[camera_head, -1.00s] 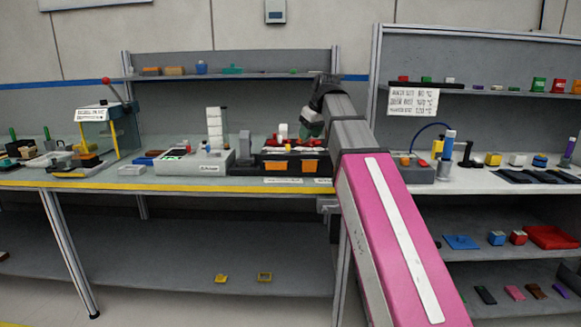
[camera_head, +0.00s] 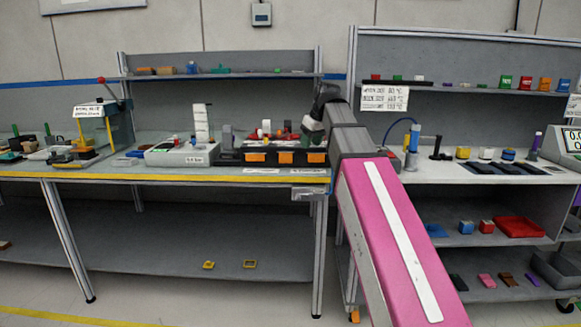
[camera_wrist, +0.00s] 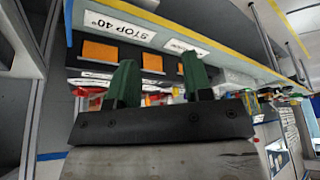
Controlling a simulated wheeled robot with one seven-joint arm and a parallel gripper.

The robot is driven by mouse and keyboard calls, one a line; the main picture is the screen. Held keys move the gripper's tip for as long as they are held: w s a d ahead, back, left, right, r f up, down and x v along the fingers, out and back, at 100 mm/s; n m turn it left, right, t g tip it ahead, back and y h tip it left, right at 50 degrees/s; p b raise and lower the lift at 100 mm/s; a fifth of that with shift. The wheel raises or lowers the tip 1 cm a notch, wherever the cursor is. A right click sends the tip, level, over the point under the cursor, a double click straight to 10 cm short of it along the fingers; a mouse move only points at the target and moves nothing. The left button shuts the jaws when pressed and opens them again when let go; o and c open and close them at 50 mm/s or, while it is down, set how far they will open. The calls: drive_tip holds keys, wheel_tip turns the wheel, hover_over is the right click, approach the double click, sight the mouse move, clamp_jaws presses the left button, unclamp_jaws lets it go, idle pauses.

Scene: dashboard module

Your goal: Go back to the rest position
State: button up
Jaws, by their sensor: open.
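My gripper (camera_wrist: 160,85) is open in the wrist view, with its two green fingers apart and nothing between them. In the head view my gripper (camera_head: 312,132) is small and partly hidden by my own arm. It is near the right end of the dark dashboard module (camera_head: 230,158), which has orange panels and red and white parts on top. In the wrist view the module's orange panels (camera_wrist: 100,51) lie beyond the fingers, and I see no contact.
A workbench (camera_head: 150,177) with a yellow front edge holds the module and other devices. A second bench (camera_head: 470,175) stands at the right with small blocks, and its lower shelf (camera_head: 450,240) carries a red tray (camera_head: 519,227). Floor is free in front.

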drive_tip(key=s+d+f+m, duration=0.1)
drive_tip(key=d+f+m, duration=0.15)
drive_tip(key=f, duration=1.25)
drive_tip(key=s+d+f+m+g+h, duration=0.1)
drive_tip(key=s+d+f, duration=0.2)
drive_tip(key=f, duration=0.8)
drive_tip(key=s+d+f+m+g+h, duration=0.1)
drive_tip(key=s+d+f+m, duration=0.1)
drive_tip(key=s+f, duration=0.6)
drive_tip(key=s+d+f+m+g, duration=0.1)
drive_tip(key=s+d+f, duration=0.3)
drive_tip(key=f, duration=1)
drive_tip(key=shift+s+m+h, duration=0.4)
drive_tip(key=shift+s+m, duration=0.35)
drive_tip(key=shift+s, duration=0.05)
